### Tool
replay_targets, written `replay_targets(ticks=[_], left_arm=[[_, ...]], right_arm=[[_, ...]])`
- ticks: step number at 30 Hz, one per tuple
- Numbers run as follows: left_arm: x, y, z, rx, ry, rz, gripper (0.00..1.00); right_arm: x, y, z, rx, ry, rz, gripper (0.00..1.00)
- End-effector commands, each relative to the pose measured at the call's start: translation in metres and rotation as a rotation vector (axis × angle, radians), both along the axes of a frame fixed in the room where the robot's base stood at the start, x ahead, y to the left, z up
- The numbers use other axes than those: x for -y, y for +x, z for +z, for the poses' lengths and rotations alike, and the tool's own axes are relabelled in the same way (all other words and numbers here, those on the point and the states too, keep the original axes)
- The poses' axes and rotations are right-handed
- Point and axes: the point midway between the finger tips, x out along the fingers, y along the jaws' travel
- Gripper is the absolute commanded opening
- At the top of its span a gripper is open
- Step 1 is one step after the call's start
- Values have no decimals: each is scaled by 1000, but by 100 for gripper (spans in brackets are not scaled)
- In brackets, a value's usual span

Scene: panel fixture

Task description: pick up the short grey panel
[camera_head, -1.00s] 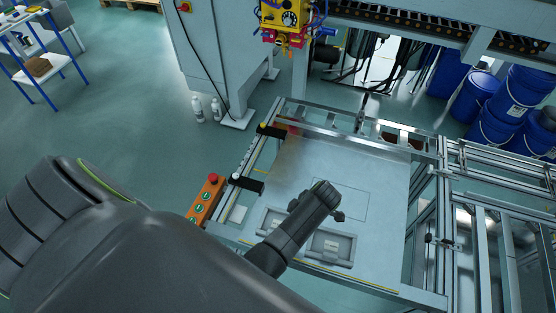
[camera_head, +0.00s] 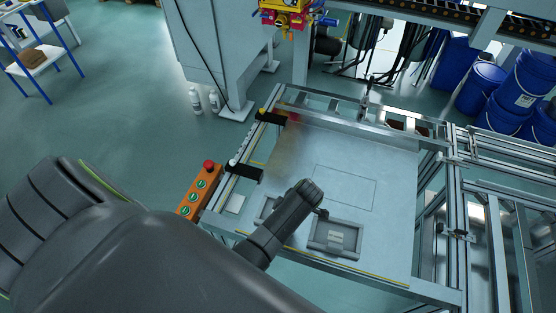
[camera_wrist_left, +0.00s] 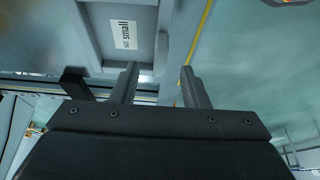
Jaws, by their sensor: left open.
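Two grey framed panels lie near the front edge of the fixture table (camera_head: 388,238). The right one (camera_head: 317,240) is mostly visible; the left one (camera_head: 266,207) is largely covered by my left arm. I cannot tell which is the short one in the head view. In the left wrist view a grey framed panel (camera_wrist_left: 93,22) carries a white label reading "small". My left gripper (camera_wrist_left: 159,68) is open, its two fingers spread and empty, at the near edge of that panel. In the head view my arm hides the jaws. My right gripper is not in view.
An orange button box (camera_head: 199,192) with a red button stands at the table's left edge. Black clamps (camera_head: 245,172) sit along the left rail. A marked rectangle (camera_head: 345,187) on the table is empty. Blue drums (camera_head: 515,95) stand at the back right.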

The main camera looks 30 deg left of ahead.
Motion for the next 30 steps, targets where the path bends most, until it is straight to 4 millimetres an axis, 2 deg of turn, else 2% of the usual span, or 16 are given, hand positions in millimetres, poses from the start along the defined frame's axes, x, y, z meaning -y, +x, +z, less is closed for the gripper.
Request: replay_targets(ticks=[12,21,23,30], left_arm=[[-17,-6,-44,-2,1,-1,41],[-18,-6,-44,-1,0,0,41],[-18,-6,-44,-1,0,0,36],[-18,-6,-44,-1,0,0,4]], right_arm=[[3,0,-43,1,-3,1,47],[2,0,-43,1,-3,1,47],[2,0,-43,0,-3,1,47],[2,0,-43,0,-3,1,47]])
